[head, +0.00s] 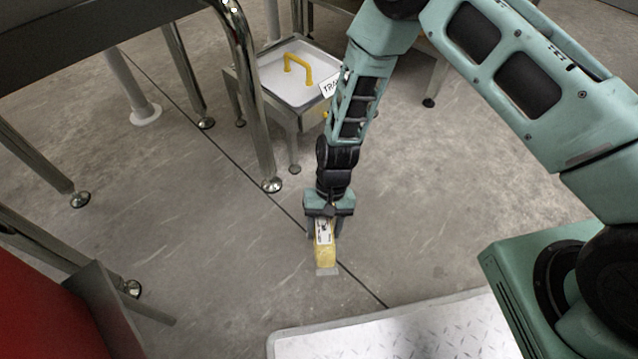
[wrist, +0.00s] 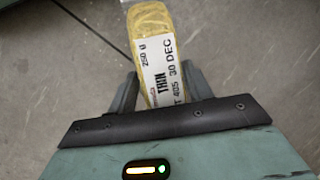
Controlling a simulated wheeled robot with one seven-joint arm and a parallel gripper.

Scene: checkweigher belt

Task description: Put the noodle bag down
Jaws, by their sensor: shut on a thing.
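The noodle bag (head: 326,254) is a small yellow pack with a white printed label and a clear end. My gripper (head: 322,226) is shut on it, and it hangs below the fingers over the grey floor. In the wrist view the noodle bag (wrist: 152,30) sticks out beyond the two fingers of my gripper (wrist: 160,90). Its label reads "THIN" and "30 DEC" there. Part of the bag between the fingers is hidden by the gripper body. I cannot tell how high the bag is above the floor.
Steel table legs (head: 250,110) stand at left. A pale tread-plate platform (head: 400,335) lies in front. The floor (head: 230,240) around the bag is clear.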

